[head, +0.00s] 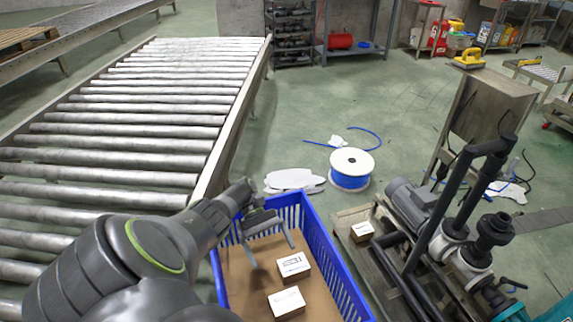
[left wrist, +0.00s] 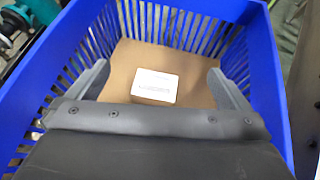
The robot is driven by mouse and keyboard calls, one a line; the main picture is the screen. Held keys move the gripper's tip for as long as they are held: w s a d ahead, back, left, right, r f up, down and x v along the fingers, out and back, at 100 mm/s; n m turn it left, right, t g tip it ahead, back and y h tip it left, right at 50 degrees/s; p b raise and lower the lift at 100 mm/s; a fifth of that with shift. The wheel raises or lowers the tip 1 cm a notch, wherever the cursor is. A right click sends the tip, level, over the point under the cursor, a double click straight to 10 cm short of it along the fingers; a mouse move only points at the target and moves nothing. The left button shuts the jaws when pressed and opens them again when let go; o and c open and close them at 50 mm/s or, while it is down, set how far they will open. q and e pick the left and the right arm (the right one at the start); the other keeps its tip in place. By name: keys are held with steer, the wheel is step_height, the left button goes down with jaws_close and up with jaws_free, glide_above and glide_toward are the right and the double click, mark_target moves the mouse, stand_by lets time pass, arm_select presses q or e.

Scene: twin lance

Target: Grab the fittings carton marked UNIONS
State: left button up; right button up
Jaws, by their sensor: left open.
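Two small cartons with white tops lie in a blue crate (head: 333,262) on its brown floor. One carton (head: 294,267) is near the middle, the other (head: 287,303) nearer to me. Their print is too small to read in the head view, so I cannot tell which says UNIONS. My left gripper (head: 271,252) is open and empty, inside the crate's far end, above and left of the middle carton. The left wrist view shows one carton (left wrist: 155,86) between and beyond the open fingers, its dark print too blurred to read. My right gripper is out of view.
Another small carton (head: 362,231) sits outside the crate, beside a pump (head: 455,245) with black pipes on the right. A roller conveyor (head: 140,130) runs along the left. A blue hose reel (head: 351,168) stands behind the crate. Slotted crate walls surround my left gripper.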

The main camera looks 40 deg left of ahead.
arm_select(q)
steer(key=b, duration=1)
glide_toward(287, 301)
steer(key=shift+x, duration=1.15)
steer(key=shift+p+x, duration=0.45)
steer(key=shift+x, duration=2.25)
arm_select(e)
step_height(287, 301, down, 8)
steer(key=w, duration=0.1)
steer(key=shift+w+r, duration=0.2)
arm_select(q)
steer(key=shift+a+f, duration=0.1)
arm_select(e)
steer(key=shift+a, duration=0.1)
arm_select(q)
steer(key=c, duration=0.7)
steer(key=shift+c, duration=0.5)
